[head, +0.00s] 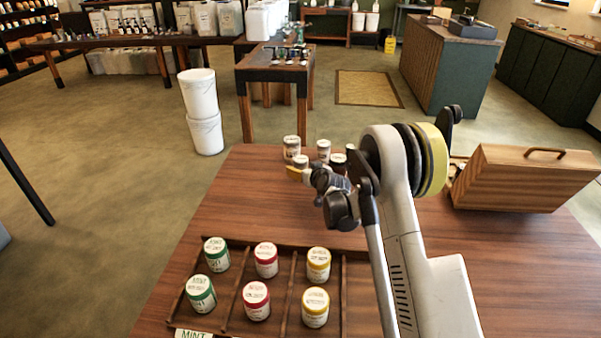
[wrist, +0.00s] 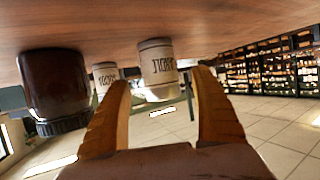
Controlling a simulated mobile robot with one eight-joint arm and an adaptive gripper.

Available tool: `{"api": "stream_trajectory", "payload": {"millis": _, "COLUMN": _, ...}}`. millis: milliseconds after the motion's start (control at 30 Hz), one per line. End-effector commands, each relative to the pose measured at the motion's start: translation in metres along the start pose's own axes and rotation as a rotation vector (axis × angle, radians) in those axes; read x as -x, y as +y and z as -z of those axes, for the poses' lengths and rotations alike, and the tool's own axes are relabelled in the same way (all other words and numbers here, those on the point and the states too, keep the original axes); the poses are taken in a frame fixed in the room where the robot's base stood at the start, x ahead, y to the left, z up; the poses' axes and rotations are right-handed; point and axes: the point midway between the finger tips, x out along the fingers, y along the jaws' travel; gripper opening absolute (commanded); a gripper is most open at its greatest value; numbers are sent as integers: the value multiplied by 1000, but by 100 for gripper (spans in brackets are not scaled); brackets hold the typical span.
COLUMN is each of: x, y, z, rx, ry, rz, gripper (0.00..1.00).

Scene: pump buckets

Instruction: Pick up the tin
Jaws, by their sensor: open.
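Several small cream-and-brown tins and jars stand close together at the far part of the table. One cream tin (wrist: 157,70) with dark lettering shows between my open fingertips in the wrist view, which is upside down. I cannot tell whether it is between the fingers or just beyond them. A smaller-looking cream tin (wrist: 105,76) is behind it to the left, and a dark brown jar (wrist: 52,85) is nearer at the left. In the head view, my gripper (head: 296,173) is low at the near side of the group, by a tin (head: 301,161), and its wrist hides part of the group.
A wooden tray (head: 233,285) in front holds green, red and yellow-labelled jars in columns. A wooden case (head: 525,178) with a handle stands at the right of the table. The table's left middle is clear. Stacked white buckets (head: 205,130) stand on the floor beyond.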

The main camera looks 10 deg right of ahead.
Motion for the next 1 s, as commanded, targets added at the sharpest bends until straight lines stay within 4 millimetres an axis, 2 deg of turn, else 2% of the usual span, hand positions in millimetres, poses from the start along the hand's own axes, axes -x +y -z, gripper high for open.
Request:
{"api": "stream_trajectory", "payload": {"millis": 33, "x": -12, "y": -1, "z": -6, "rx": 0, "ry": 0, "rz": 1, "gripper": 74}}
{"api": "stream_trajectory", "payload": {"millis": 167, "x": -26, "y": -1, "z": -3, "rx": 1, "ry": 0, "rz": 1, "gripper": 74}}
{"api": "stream_trajectory", "payload": {"millis": 433, "x": -30, "y": -1, "z": -1, "rx": 1, "ry": 0, "rz": 0, "gripper": 74}}
{"api": "stream_trajectory", "payload": {"millis": 467, "x": -30, "y": -1, "z": -1, "rx": 0, "ry": 0, "rz": 0, "gripper": 69}}
{"api": "stream_trajectory", "payload": {"millis": 633, "x": -30, "y": -1, "z": -1, "rx": 0, "ry": 0, "rz": 1, "gripper": 17}}
{"api": "stream_trajectory", "payload": {"millis": 667, "x": -30, "y": -1, "z": -1, "rx": 0, "ry": 0, "rz": 1, "gripper": 14}}
{"api": "stream_trajectory", "payload": {"millis": 1000, "x": -28, "y": -1, "z": 3, "rx": 0, "ry": 0, "rz": 0, "gripper": 14}}
